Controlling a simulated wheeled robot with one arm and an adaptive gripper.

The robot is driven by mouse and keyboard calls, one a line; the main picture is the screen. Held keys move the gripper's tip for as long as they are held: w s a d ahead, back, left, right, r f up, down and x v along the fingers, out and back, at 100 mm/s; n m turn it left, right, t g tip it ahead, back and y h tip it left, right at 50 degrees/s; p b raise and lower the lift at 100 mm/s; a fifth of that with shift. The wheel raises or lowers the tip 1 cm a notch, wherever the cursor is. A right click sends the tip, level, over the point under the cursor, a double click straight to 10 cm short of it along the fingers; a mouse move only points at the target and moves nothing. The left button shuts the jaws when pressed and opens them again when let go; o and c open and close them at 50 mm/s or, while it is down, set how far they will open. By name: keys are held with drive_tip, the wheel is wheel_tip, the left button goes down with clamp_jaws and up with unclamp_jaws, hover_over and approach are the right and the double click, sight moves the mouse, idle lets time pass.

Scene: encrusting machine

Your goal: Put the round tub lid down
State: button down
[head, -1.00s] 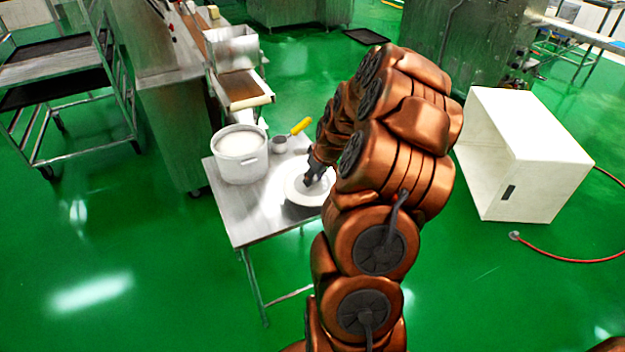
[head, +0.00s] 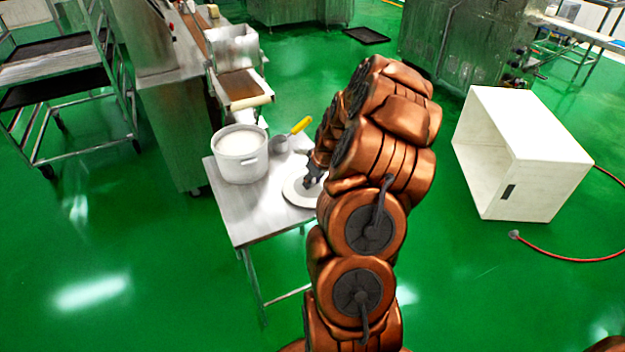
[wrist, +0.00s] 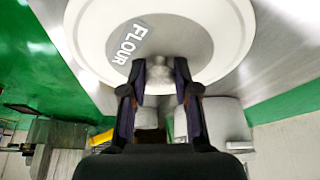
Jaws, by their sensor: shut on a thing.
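The round white tub lid (head: 299,190) is at the steel table's right part, partly hidden by my arm. In the wrist view the lid (wrist: 190,30) carries a grey label reading FLOUR. My gripper (head: 314,178) is shut on the lid's central knob, which shows between the fingers in the wrist view (wrist: 160,78). The lid looks flat and at or very near the table top; I cannot tell whether it touches. The white tub (head: 240,165) stands open on the table, left of the lid, with white contents.
The steel table (head: 250,215) has bare room at its front left. A scoop with a yellow handle (head: 300,126) lies behind the lid, beside the tub. A machine with a tray and roller (head: 245,95) stands behind. A white box (head: 530,155) is on the floor at right.

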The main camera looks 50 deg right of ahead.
drive_tip(key=shift+f, duration=0.15)
drive_tip(key=c, duration=0.9)
unclamp_jaws()
drive_tip(key=shift+o, duration=0.2)
